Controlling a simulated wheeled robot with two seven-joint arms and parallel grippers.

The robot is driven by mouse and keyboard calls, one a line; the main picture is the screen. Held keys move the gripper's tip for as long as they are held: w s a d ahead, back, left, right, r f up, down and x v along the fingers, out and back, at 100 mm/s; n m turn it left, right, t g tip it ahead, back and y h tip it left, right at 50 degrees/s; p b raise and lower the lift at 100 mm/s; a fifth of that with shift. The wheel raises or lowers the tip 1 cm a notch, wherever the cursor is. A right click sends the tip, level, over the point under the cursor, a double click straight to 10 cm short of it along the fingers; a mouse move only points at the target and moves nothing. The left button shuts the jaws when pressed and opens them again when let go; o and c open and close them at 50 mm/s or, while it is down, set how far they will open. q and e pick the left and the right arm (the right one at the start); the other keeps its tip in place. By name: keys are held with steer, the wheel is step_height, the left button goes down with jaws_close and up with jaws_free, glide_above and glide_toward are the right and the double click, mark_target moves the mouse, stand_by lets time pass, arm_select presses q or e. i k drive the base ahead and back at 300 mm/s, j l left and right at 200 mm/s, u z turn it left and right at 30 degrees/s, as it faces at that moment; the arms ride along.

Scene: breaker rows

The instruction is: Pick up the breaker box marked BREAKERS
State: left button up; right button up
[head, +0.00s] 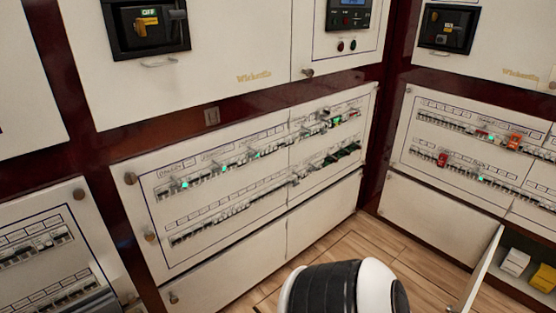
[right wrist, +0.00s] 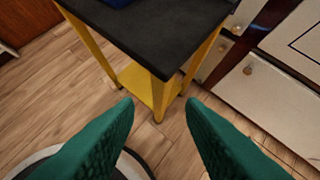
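Two small boxes sit in an open low compartment at the right edge of the head view: a whitish box (head: 515,262) and a second box with yellow on it (head: 543,279). Any lettering on them is too small to read, so I cannot tell which is marked BREAKERS. My right gripper (right wrist: 160,103) shows in the right wrist view with its green fingers apart and nothing between them. It is above the wooden floor, far from any box I can identify. My left gripper is not in view.
A cabinet door (head: 484,268) stands open beside the compartment. Panels with breaker rows (head: 235,185) line the walls. In the right wrist view, a black-topped table (right wrist: 160,32) with yellow legs stands ahead, a blue thing (right wrist: 118,2) on it.

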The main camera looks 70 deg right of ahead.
mark_target(515, 261)
steer(key=z, duration=1.7)
steer(key=l+z, duration=0.1)
steer(key=z, duration=0.35)
steer(key=l+z, duration=0.15)
steer(key=z, duration=0.25)
steer(key=l+z, duration=0.1)
steer(key=z, duration=0.8)
steer(key=i+l+z, duration=0.1)
steer(key=z, duration=0.3)
